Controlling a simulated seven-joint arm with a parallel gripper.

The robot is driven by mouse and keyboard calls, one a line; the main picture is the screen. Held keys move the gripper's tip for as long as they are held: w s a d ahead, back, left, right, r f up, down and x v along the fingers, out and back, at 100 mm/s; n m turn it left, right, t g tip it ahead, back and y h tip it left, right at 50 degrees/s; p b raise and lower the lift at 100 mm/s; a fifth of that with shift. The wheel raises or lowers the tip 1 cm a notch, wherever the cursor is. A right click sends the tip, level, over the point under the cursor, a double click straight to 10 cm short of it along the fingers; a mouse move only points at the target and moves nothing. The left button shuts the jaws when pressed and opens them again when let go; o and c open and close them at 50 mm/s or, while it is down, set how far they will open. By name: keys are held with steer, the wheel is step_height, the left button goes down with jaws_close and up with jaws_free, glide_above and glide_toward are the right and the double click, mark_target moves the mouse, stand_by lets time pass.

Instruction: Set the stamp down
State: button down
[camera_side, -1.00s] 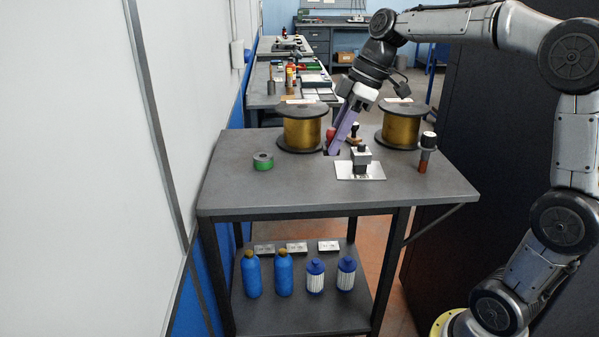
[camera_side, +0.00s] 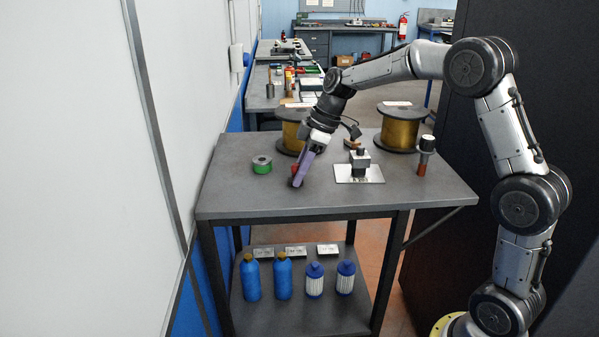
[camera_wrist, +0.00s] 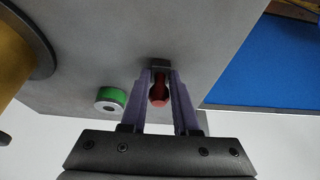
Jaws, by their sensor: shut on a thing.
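My gripper (camera_side: 297,184) is shut on the stamp, with its purple fingers reaching down low over the left-front part of the bench top. In the wrist view my gripper (camera_wrist: 160,76) has a finger on each side of the stamp (camera_wrist: 159,90). The stamp has a red rounded handle and a dark block at its end. In the side view only a bit of red stamp (camera_side: 294,168) shows beside the fingers. I cannot tell whether its base touches the bench top (camera_side: 255,200).
A green-ringed roll (camera_side: 262,166) lies left of my gripper. A metal plate (camera_side: 343,176) with a black-and-grey block tool (camera_side: 360,163) is to the right. A red-and-black tool (camera_side: 424,158) stands farther right. Wire spools (camera_side: 400,130) stand behind. The front bench strip is clear.

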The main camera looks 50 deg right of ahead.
steer(key=shift+f, duration=0.15)
steer(key=c, duration=0.7)
jaws_free()
steer(key=shift+o, duration=0.2)
steer(key=v, duration=1.2)
steer(key=s+a+m+t+h, duration=0.1)
steer(key=s+a+m, duration=0.25)
steer(key=s, duration=0.45)
steer(key=s+a+m+h, duration=0.15)
steer(key=s+a, duration=0.25)
steer(key=s, duration=0.4)
steer(key=s+f+m+t, duration=0.1)
steer(key=s+f+m, duration=0.3)
steer(key=s+f, duration=0.3)
steer(key=s+a, duration=0.1)
steer(key=s, duration=0.3)
steer(key=shift+s+h, duration=0.2)
steer(key=shift+h, duration=0.15)
